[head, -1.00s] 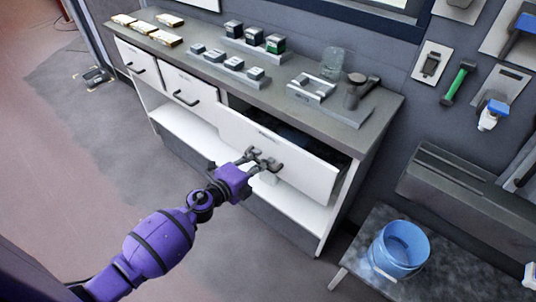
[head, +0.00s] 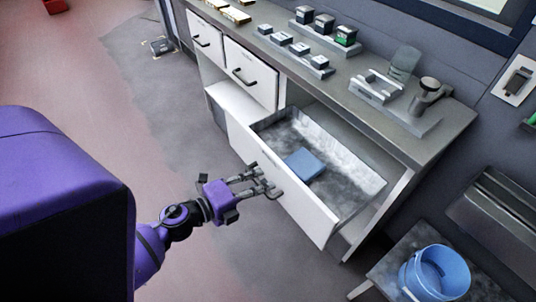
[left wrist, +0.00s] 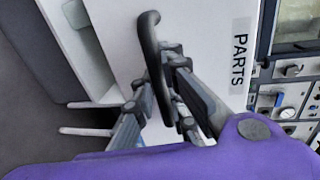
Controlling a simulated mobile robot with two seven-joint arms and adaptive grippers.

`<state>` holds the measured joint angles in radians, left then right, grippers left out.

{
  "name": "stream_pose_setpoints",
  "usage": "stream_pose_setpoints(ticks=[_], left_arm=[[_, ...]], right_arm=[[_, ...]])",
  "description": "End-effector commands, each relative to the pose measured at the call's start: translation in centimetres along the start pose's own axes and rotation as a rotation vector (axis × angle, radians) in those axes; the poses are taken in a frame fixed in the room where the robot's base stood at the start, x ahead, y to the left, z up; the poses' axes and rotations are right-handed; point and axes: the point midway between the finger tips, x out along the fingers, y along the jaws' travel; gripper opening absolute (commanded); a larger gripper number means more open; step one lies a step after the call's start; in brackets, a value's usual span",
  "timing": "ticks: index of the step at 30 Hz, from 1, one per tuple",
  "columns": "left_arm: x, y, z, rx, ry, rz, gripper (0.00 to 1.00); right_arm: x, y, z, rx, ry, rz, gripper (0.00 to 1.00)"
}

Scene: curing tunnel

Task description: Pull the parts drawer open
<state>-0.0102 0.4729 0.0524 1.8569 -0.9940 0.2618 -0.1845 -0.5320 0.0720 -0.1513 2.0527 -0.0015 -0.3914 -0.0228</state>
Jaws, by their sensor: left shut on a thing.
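The parts drawer (head: 282,190) is the right one of the bench's drawers and stands well open. Its inside shows a grey floor and a blue block (head: 304,163) lying in it. In the left wrist view the white drawer front (left wrist: 208,40) carries the label PARTS (left wrist: 239,58). My left gripper (head: 268,184) is shut on the dark drawer handle (head: 277,192). The handle (left wrist: 150,45) runs between the fingers in the left wrist view. My right gripper is not in view.
The bench top (head: 345,105) above holds small boxes, a clear jar and a metal fixture. Two more drawers (head: 250,75) at the left are shut. A blue bucket (head: 434,272) stands on a low table at the lower right.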

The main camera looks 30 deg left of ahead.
Motion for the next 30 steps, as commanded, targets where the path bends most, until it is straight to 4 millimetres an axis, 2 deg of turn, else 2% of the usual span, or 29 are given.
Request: stream_pose_setpoints(ticks=[10,11,13,23,26,30], left_arm=[[-0.1,-0.1,0.1,0.000,-0.001,-0.002,0.00],[-0.1,-0.1,0.1,0.000,-0.001,-0.002,0.10],[-0.1,-0.1,0.1,0.000,-0.001,-0.002,0.19],[-0.2,0.0,0.0,0.000,0.000,0.000,0.19],[-1.0,0.0,0.0,-0.001,-0.002,0.001,0.19],[-3.5,0.2,0.1,-0.003,-0.003,0.003,0.19]], right_arm=[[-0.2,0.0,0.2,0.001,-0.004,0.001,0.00],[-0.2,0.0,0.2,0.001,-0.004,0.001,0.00],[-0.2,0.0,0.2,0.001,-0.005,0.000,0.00],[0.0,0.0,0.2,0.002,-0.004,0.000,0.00],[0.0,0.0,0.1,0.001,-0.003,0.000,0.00],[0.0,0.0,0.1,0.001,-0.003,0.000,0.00]])
